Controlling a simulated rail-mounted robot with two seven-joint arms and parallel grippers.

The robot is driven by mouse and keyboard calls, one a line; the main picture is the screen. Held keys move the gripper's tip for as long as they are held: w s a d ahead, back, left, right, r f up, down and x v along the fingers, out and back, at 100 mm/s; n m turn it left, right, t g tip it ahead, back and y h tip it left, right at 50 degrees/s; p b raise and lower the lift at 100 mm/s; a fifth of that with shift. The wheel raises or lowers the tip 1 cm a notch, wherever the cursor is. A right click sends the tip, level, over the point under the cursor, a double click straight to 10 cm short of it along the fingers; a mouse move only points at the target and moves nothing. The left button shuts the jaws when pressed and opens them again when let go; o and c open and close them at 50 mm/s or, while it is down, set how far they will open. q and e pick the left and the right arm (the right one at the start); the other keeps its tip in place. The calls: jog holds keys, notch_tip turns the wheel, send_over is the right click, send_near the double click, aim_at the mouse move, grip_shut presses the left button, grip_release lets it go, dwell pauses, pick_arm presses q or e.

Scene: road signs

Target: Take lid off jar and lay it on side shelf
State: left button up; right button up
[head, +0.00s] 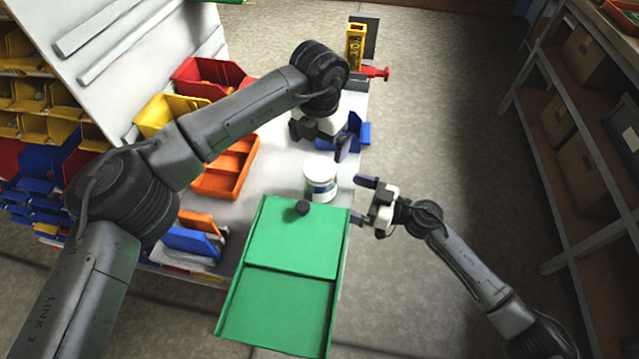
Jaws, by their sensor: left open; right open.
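A white jar (321,187) with a blue label stands upright on the pale bench top. Its top looks white and covered, so the lid (320,168) appears to be on it. My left gripper (323,140) is open and empty just behind the jar, its fingers apart. My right gripper (361,200) is open and empty to the right of the jar, its fingers pointing left towards it. A green shelf (277,305) with two panels lies in front of the jar. A small dark round knob (302,207) sits at the shelf's back edge.
Orange trays (226,170), red bins (208,75) and yellow bins (165,110) stand left of the jar. A blue bin (357,130) and a yellow box (355,45) are behind it. A rack with boxes (585,50) stands far right. The green panels look bare.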

aim_at(335, 189)
pick_arm(q)
jog(key=shift+w, duration=0.15)
pick_arm(e)
jog(key=x, duration=0.7)
jog(key=shift+w+a, duration=0.2)
